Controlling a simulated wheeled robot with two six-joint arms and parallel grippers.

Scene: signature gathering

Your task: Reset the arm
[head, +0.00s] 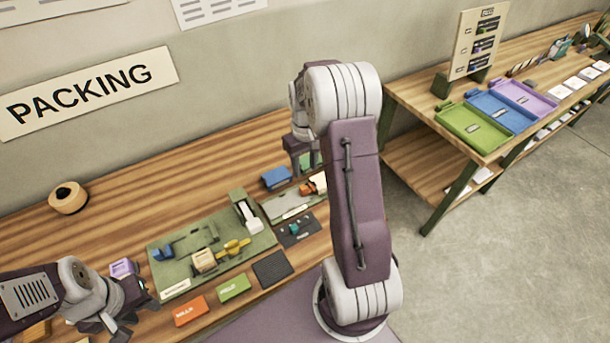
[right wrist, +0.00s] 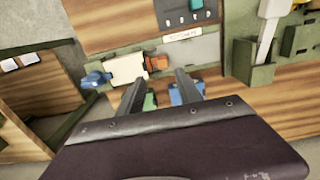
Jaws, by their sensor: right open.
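My right arm rises through the middle of the head view, with its gripper (head: 305,155) partly hidden behind the arm. In the right wrist view the right gripper (right wrist: 156,86) is open, with nothing between its fingertips. A blue block (right wrist: 186,93) and a green block (right wrist: 150,101) lie below and beyond the fingers. My left gripper (head: 135,308) is at the lower left of the head view, low by the bench front, beside a purple block (head: 122,267). Its jaw gap is not clear.
A green tray (head: 180,287) with fitted parts lies on the wooden bench (head: 120,222). Orange (head: 190,311) and green (head: 234,287) cards lie in front. A round wooden item (head: 68,198) stands at the back. A side table holds green (head: 474,128), blue and purple trays.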

